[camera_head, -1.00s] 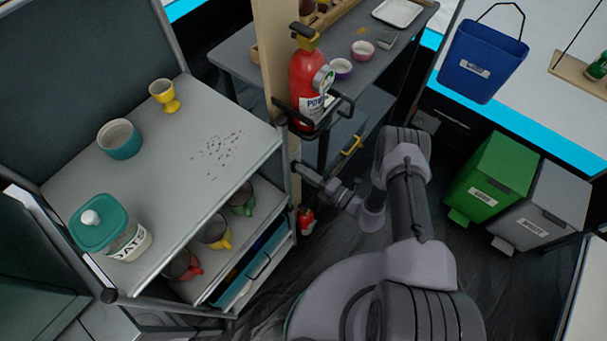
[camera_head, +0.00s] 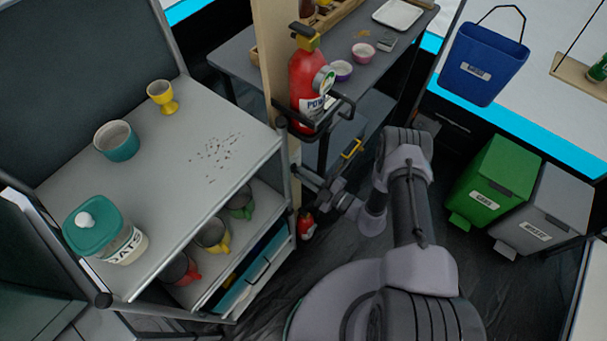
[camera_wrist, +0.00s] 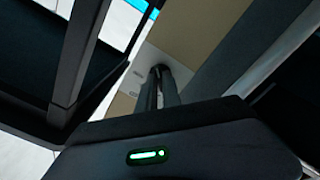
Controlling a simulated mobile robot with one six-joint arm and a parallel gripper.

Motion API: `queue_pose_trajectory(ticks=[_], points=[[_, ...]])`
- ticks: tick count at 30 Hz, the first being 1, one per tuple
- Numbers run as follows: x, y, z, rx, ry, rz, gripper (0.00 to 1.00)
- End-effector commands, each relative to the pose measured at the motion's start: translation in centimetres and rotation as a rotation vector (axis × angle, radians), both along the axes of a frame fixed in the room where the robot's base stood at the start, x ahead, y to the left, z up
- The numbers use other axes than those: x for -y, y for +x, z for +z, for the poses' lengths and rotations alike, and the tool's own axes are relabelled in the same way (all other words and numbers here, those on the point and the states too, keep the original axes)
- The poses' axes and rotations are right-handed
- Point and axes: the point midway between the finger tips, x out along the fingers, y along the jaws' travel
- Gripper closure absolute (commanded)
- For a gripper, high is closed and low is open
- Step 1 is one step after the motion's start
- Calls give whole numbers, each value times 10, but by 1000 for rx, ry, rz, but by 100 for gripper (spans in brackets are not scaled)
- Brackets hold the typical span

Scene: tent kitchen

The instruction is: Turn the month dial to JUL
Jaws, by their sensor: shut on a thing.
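My gripper (camera_wrist: 160,74) is in the middle of the wrist view, its two dark fingers close together at a pale grey plate (camera_wrist: 134,82) on a beige post (camera_wrist: 190,35). It is shut on the small month dial there, which the fingertips mostly hide. Small marks show on the plate, too small to read, so I cannot tell which month is set. In the head view my gripper reaches left to the lower part of the post (camera_head: 274,60), below the fire extinguisher, and the dial does not show.
A red fire extinguisher (camera_head: 305,82) sits in a black bracket (camera_head: 335,112) on the post, just above my gripper. A shelf unit (camera_head: 190,200) with cups and an oats jar (camera_head: 95,228) stands left. Green (camera_head: 500,165) and grey (camera_head: 550,200) bins stand right.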

Motion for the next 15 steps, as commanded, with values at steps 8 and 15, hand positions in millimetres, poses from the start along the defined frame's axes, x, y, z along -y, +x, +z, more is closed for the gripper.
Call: queue_pose_trajectory(ticks=[8, 15], points=[[0, 0, 0, -66, 50, -1, 100], [0, -1, -1, -81, 62, -1, 100]])
